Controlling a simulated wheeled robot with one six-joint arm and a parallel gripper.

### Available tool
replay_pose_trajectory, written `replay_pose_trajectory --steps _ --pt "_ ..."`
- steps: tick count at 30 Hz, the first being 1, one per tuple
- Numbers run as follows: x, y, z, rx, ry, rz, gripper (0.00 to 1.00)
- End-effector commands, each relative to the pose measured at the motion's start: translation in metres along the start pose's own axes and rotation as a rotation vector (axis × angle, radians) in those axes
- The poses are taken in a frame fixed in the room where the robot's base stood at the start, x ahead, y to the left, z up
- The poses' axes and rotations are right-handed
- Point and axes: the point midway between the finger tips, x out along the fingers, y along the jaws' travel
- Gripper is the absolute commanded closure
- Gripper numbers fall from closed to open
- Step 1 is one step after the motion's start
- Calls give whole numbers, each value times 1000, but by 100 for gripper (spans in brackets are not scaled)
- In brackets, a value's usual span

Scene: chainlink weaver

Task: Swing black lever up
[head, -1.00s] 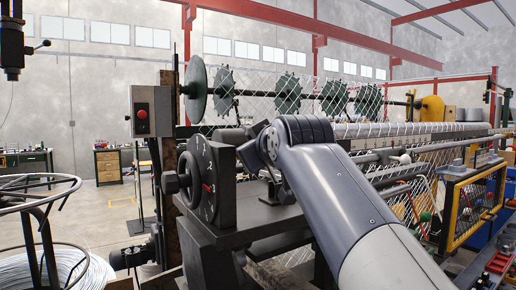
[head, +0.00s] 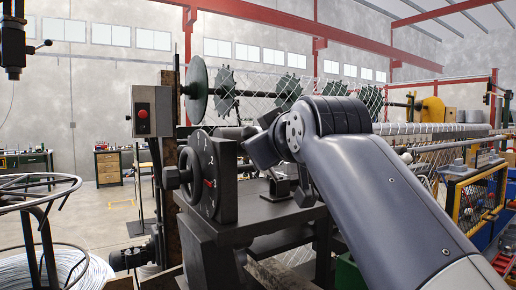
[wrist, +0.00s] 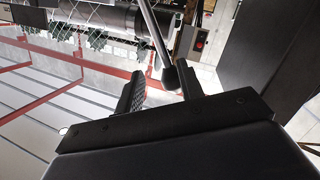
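The black lever (wrist: 156,36) shows in the wrist view as a dark rod coming down from the top edge. It ends in a rounded black knob (wrist: 171,77). My gripper (wrist: 160,86) is open, with one finger to the left of the knob and one to its right. The knob lies between the fingers, with a clear gap to the left finger; I cannot tell whether the right finger touches it. In the head view my arm and the machine's dial block hide the fingertips, and I cannot make out the lever there.
A control box with a red button (head: 152,111) is further left. Toothed discs (head: 225,93) and wire mesh are behind. A wire coil (head: 75,270) lies at lower left.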

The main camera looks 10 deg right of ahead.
Motion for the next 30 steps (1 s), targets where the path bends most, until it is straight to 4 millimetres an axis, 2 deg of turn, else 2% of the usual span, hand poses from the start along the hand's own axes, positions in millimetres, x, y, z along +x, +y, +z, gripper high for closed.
replay_pose_trajectory --steps 1,3,9,23,30 --pt "-13 0 -1 0 9 4 65" --pt "-24 0 -1 0 7 3 65" --pt "-43 0 -1 0 4 1 65" --pt "-47 -1 0 3 0 -2 65" --pt "-57 -7 6 42 -22 -20 65"
